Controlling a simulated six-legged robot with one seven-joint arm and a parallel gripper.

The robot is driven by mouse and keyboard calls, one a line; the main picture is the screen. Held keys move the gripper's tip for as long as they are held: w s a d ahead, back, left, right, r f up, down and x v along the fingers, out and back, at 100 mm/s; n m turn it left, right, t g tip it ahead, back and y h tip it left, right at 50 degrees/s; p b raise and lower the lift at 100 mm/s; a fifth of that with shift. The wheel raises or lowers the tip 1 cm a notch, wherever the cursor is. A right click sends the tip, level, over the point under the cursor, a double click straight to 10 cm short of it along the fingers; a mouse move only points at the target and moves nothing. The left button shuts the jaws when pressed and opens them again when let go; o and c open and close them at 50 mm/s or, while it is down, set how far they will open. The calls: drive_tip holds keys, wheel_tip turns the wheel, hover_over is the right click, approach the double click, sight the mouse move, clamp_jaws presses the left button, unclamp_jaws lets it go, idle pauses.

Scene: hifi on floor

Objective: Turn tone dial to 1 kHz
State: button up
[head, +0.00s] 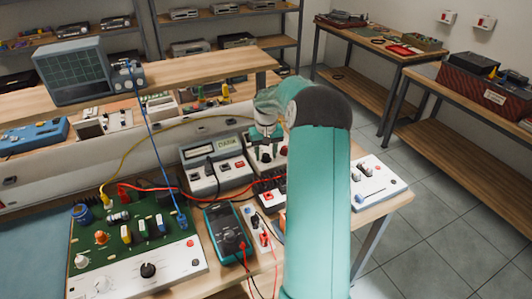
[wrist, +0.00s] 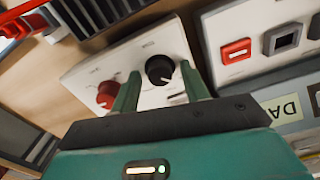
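In the wrist view a white panel (wrist: 150,42) carries a round black dial (wrist: 160,70) with a light pointer mark, and a red knob (wrist: 108,95) to its left. No frequency marks are readable, so I cannot confirm it is the tone dial. My gripper (wrist: 159,72) is open, with one finger on each side of the black dial and visible gaps beside it. I cannot tell how far the tips reach down around it. In the head view my gripper (head: 264,138) is over the small white unit (head: 254,162) at the bench's back, partly hidden by my arm.
A grey meter unit with a display (head: 228,143) stands just left. A green circuit board (head: 115,235), a teal multimeter (head: 225,235) and a white box (head: 375,182) share the bench. Red and yellow leads cross nearby. An oscilloscope (head: 75,70) sits on the shelf behind.

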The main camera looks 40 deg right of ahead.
drive_tip(key=c, duration=0.8)
drive_tip(key=shift+m, duration=0.3)
drive_tip(key=m, duration=0.8)
drive_tip(key=o, duration=1)
